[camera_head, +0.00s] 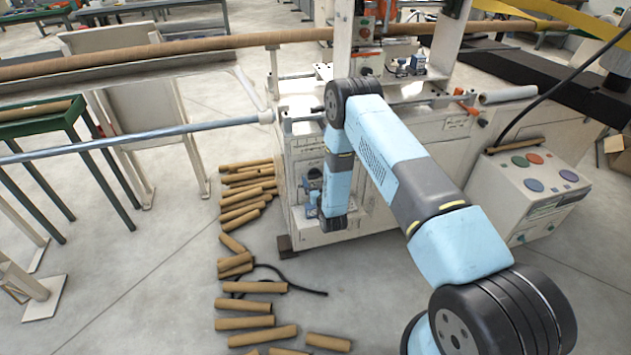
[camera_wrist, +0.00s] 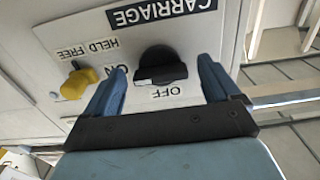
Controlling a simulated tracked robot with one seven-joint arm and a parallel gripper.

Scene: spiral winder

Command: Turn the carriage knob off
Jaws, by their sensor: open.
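The carriage knob (camera_wrist: 160,66) is a black rotary knob on a white panel, under a dark CARRIAGE label (camera_wrist: 162,12); the lettering appears upside down in the wrist view. An ON label (camera_wrist: 115,76) is at its left and an OFF label (camera_wrist: 168,92) just below it. A small pale mark shows at the knob's lower left edge; I cannot tell clearly which label it points to. My gripper (camera_wrist: 163,63) is open, one blue finger on each side of the knob, with visible gaps. In the head view the knob is hidden by my arm at the machine's front.
A yellow knob (camera_wrist: 79,81) with HELD and FREE labels sits left of the carriage knob, close to my left finger. Cardboard tubes (camera_head: 243,205) lie on the floor left of the machine (camera_head: 385,205). A control box (camera_head: 525,190) stands at right.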

